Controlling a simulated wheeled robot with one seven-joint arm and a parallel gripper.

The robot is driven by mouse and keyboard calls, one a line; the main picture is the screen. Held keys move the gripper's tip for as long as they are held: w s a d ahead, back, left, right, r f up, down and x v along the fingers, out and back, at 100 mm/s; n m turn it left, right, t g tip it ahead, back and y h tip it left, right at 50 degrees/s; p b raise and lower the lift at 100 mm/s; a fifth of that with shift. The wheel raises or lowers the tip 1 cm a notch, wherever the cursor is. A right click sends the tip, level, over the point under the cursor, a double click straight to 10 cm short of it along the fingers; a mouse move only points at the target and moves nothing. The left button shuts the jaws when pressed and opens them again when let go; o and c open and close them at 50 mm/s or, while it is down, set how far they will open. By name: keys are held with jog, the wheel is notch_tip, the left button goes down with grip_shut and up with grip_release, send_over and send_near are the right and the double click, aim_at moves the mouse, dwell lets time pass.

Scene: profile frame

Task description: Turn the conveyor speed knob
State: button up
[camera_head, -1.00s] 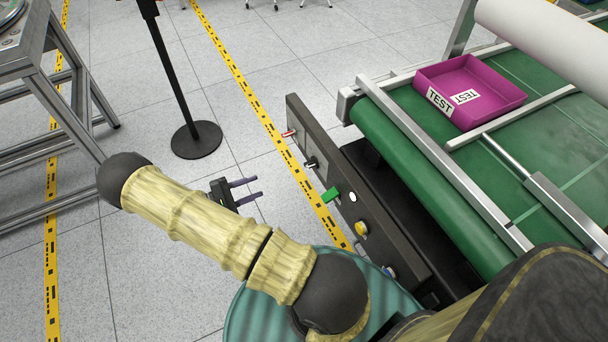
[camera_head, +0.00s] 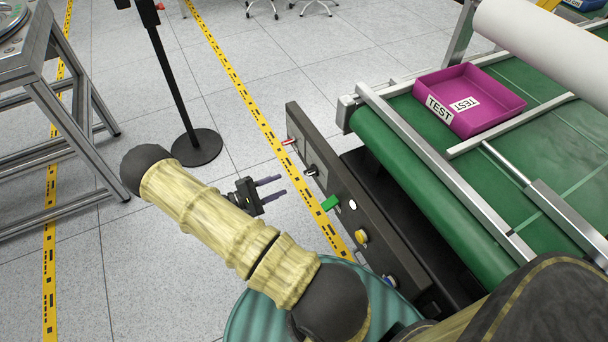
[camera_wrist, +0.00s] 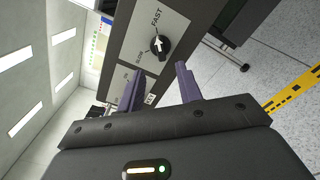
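The conveyor speed knob is a round black knob (camera_wrist: 160,46) with a white pointer, on a pale plate marked FAST and SLOW in the wrist view. In the head view, a small black knob (camera_head: 311,170) on the side of the dark control panel (camera_head: 340,182) appears to be the same one. My gripper (camera_head: 278,186) is open and empty, its two purple fingers pointing at the panel, just left of that knob. In the wrist view my gripper (camera_wrist: 159,70) has its fingertips apart, just below the knob; no contact is visible.
The panel also carries a red control (camera_head: 289,141), a green one (camera_head: 330,203), a yellow button (camera_head: 361,237) and a blue one (camera_head: 390,281). A green conveyor (camera_head: 420,170) with a magenta bin (camera_head: 485,119) lies right. A black post (camera_head: 176,85) stands left.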

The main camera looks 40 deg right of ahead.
aim_at(306, 174)
jog(key=x, duration=0.9)
jog(key=shift+d, duration=0.35)
grip_shut()
